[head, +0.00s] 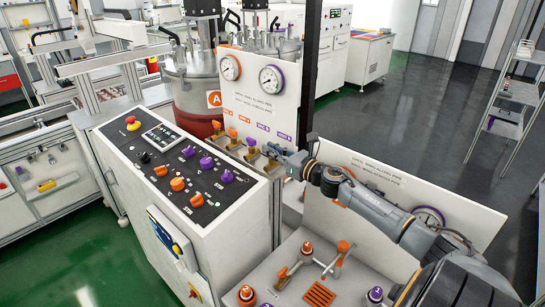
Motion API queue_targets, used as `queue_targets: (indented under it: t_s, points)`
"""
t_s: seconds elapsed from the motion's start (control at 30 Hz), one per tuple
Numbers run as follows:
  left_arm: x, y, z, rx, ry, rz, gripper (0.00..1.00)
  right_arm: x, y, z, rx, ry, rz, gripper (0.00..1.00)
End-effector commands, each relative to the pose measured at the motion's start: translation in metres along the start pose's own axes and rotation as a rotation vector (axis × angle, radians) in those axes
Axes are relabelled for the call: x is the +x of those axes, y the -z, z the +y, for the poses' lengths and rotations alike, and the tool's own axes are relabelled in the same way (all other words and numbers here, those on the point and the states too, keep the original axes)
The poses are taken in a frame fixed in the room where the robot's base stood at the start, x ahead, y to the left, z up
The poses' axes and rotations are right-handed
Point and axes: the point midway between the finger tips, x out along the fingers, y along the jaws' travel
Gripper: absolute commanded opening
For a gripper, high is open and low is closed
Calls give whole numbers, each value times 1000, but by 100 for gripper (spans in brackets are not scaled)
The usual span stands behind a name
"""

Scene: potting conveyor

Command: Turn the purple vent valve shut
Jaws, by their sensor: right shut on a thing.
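A row of small brass valves stands at the foot of the upright white panel (255,95), under orange and purple labels. The rightmost valve, the purple vent valve (269,165), is under a purple label (284,137). Its brass body shows, but its handle is mostly hidden by my right gripper. My right gripper (272,151) reaches in from the right and is shut at the top of this valve. I cannot make out the handle's exact angle. My left gripper is not in view.
A control console (178,165) with orange and purple knobs and a red stop button (131,120) stands left of the valves. Tank A (195,85) is behind. Another white panel (455,212) stands beneath my right arm, with orange valves (338,256) in front.

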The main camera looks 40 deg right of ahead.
Motion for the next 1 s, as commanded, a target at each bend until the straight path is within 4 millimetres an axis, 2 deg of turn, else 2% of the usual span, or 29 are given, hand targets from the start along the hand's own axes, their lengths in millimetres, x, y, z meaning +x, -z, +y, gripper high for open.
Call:
queue_targets:
  t_s: [0.1,0.57,0.6,0.7,1.0]
  points:
    - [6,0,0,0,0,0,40,0,1,0,0,-20,-1,0]
    - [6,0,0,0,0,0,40,0,-2,0,0,-30,-2,0]
    - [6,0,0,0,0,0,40,0,-2,0,0,-30,-2,16]
    - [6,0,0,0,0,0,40,0,-2,0,0,-29,-2,33]
    - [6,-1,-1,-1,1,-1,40,0,-1,0,0,-29,-1,33]
